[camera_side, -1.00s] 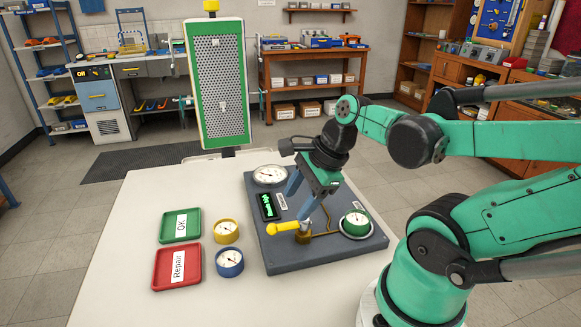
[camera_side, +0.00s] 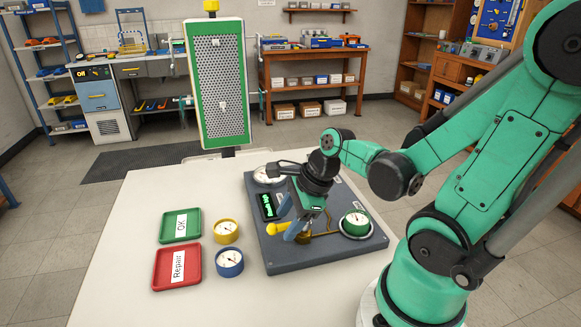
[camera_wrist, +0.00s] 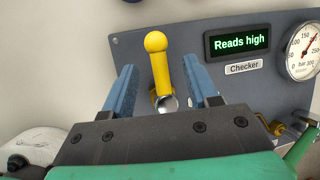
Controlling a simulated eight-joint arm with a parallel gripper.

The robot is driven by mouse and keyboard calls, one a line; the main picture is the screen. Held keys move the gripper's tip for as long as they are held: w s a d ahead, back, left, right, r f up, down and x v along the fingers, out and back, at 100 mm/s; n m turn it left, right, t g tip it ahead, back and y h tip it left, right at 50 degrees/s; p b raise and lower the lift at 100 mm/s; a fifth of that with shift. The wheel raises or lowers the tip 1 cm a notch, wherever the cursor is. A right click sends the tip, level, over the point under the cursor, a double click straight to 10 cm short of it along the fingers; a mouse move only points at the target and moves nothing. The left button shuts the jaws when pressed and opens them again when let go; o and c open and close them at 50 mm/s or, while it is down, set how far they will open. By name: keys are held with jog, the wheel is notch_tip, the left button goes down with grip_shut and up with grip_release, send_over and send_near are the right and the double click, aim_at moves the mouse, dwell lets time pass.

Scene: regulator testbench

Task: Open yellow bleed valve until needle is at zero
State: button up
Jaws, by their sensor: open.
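The yellow bleed valve handle (camera_wrist: 161,68) stands between the two blue fingers of my gripper (camera_wrist: 164,88) in the wrist view, with a gap on both sides. In the side view the yellow handle (camera_side: 278,229) points left, and my gripper (camera_side: 289,224) is low over it, open, hiding the valve body. The white gauge (camera_wrist: 304,50) is cut off at the right edge of the wrist view, and its exact reading is hard to make out. The green display (camera_wrist: 238,42) above the Checker label says "Reads high". A green gauge (camera_side: 356,223) sits at the panel's right.
The grey panel (camera_side: 345,253) lies on the white table (camera_side: 130,220). A green OK tray (camera_side: 166,236), a red Repair tray (camera_side: 160,282), a yellow gauge (camera_side: 226,231) and a blue gauge (camera_side: 229,262) stand to its left. The table's front left is clear.

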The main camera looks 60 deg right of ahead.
jog(key=shift+f, duration=0.1)
grip_shut()
jog(key=shift+n, duration=0.3)
jog(key=n, duration=0.1)
jog(key=n+y, duration=0.1)
jog(key=n, duration=0.1)
jog(key=s+n+g, duration=0.1)
jog(key=shift+a+y, duration=0.25)
jog(key=shift+y, duration=0.15)
jog(key=n, duration=0.2)
jog(key=s+n+g+y, duration=0.1)
jog(key=n, duration=0.2)
jog(key=shift+s+g, duration=0.15)
jog(key=shift+g, duration=0.15)
jog(key=n+g, duration=0.1)
jog(key=n, duration=0.1)
jog(key=s+n+g, duration=0.1)
jog(key=n, duration=0.1)
jog(key=shift+d, duration=0.2)
jog(key=shift+s+d+n+g, duration=0.2)
jog(key=shift+n+g, duration=0.2)
jog(key=shift+n, duration=0.65)
jog(key=shift+s+d+n+g, duration=0.15)
jog(key=shift+n+g, duration=0.25)
jog(key=shift+n, duration=0.65)
